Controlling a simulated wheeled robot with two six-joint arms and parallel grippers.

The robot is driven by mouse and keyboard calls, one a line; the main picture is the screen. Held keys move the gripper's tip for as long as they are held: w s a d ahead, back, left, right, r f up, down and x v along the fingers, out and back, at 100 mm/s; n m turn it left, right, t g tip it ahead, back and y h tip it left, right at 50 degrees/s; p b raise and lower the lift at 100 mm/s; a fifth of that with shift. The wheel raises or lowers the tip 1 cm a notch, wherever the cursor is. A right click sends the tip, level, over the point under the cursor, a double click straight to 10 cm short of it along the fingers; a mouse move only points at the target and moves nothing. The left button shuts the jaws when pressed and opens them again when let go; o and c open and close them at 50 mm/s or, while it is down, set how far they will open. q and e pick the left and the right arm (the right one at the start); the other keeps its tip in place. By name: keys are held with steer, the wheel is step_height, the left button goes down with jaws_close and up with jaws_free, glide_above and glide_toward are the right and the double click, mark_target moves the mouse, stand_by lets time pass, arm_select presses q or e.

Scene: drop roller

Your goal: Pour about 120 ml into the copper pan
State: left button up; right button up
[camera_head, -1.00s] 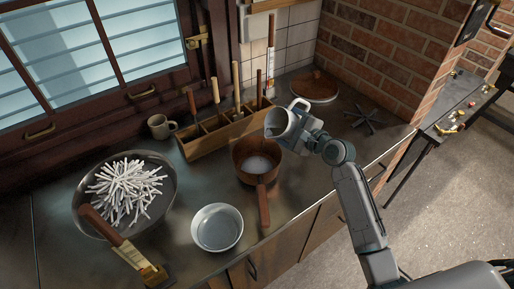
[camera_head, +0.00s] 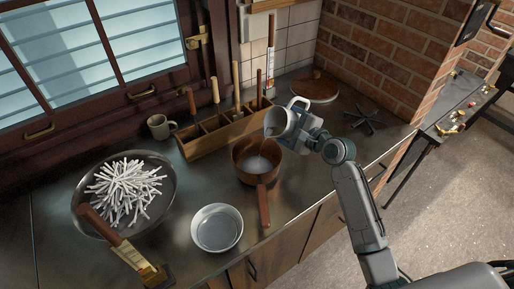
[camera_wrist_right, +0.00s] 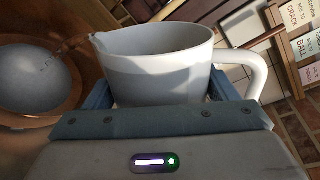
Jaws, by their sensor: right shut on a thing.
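The copper pan (camera_head: 239,165) stands on the metal counter with its handle toward the front, and a pale, greyish round patch of liquid shows inside it. The wrist view shows the copper pan (camera_wrist_right: 90,22) at the left. My right gripper (camera_head: 299,135) is shut on a white jug (camera_head: 283,123), held above the pan's right side. The jug is tilted with its spout toward the pan. In the wrist view the jug (camera_wrist_right: 160,75) sits between the fingers, and a thin brownish stream runs from its spout toward the pan. My left gripper is not in view.
A steel bowl (camera_head: 217,229) stands front left of the pan. A wide pan (camera_head: 165,205) of white sticks is further left. A wooden tool box (camera_head: 205,143) and a mug (camera_head: 159,127) are behind. A black star-shaped trivet (camera_head: 365,120) lies at the right.

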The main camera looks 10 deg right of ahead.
mark_target(281, 120)
steer(key=shift+r, duration=0.25)
stand_by(0.5)
steer(key=shift+d+f+m+p, duration=0.1)
steer(key=shift+f+m+p, duration=0.35)
steer(key=shift+p, duration=0.25)
steer(key=shift+w+d+f+m, duration=0.1)
steer(key=shift+m, duration=0.35)
steer(key=shift+f+y, duration=0.1)
steer(key=shift+y, duration=0.2)
steer(key=shift+d+r+m+p, duration=0.25)
steer(key=shift+m+p, duration=0.35)
steer(key=shift+p, duration=0.1)
steer(key=shift+w+d+f+m+b, duration=0.2)
steer(key=shift+f+m+b, duration=0.1)
steer(key=shift+f, duration=0.15)
steer(key=shift+w+d+f+m+y, duration=0.2)
steer(key=shift+d+f+m+y, duration=0.25)
steer(key=shift+d+m, duration=0.2)
steer(key=shift+a, duration=0.15)
